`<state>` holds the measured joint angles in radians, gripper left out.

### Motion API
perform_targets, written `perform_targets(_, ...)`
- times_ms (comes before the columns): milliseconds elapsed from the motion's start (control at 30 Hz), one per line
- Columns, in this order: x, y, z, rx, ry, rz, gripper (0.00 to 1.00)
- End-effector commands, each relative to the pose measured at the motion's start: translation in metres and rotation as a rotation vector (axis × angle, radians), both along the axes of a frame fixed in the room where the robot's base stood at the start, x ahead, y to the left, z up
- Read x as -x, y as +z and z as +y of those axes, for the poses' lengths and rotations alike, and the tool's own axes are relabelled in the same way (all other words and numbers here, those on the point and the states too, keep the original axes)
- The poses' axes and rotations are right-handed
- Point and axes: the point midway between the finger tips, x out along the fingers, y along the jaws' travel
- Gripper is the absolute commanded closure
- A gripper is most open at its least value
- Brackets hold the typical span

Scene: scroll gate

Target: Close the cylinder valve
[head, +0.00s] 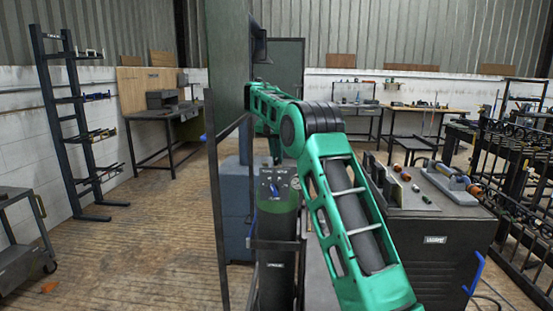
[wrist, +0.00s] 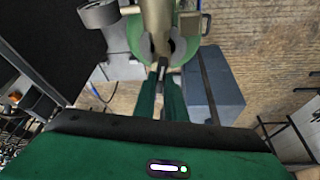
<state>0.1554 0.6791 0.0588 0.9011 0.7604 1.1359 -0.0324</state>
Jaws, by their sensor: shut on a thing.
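The gas cylinder (head: 277,272) stands upright in a dark frame in the head view, with a green shoulder and a dark plate on its front. In the wrist view, its green top (wrist: 121,38) surrounds a brass valve body (wrist: 155,22), with grey curved guard pieces on both sides. My gripper (wrist: 161,68) has its two green fingers closed together on a small part at the valve, which I take to be the valve handle. The fingers cover most of that part, so its turn angle cannot be told.
A dark cabinet (head: 436,228) with tools on top stands right of the cylinder. A dark upright post (head: 216,215) stands close on its left, and a blue-grey box (head: 236,205) is behind. A rack (head: 75,130) stands at far left. The left floor is mostly clear.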

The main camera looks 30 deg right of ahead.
Motion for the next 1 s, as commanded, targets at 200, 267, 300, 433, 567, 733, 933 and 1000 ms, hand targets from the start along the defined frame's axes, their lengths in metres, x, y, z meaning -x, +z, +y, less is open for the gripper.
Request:
perform_targets(200, -0.0029, -0.0016, 0.0041, 0.002, -0.201, 0.003, 1.0)
perform_targets(267, -0.0037, -0.0019, 0.0044, 0.002, -0.257, 0.003, 1.0)
perform_targets(300, -0.0041, -0.0015, 0.0047, 0.002, -0.294, 0.003, 1.0)
perform_targets(433, -0.005, -0.0015, 0.005, 0.001, -0.406, 0.002, 1.0)
perform_targets(567, -0.006, -0.0008, 0.0052, 0.0, -0.496, 0.002, 1.0)
perform_targets(733, -0.0072, -0.0007, 0.0053, 0.0, -0.584, 0.002, 1.0)
perform_targets(933, -0.009, 0.0, 0.0051, 0.0, -0.662, 0.0, 1.0)
perform_targets(1000, -0.0099, 0.0002, 0.0049, -0.001, -0.683, -0.001, 1.0)
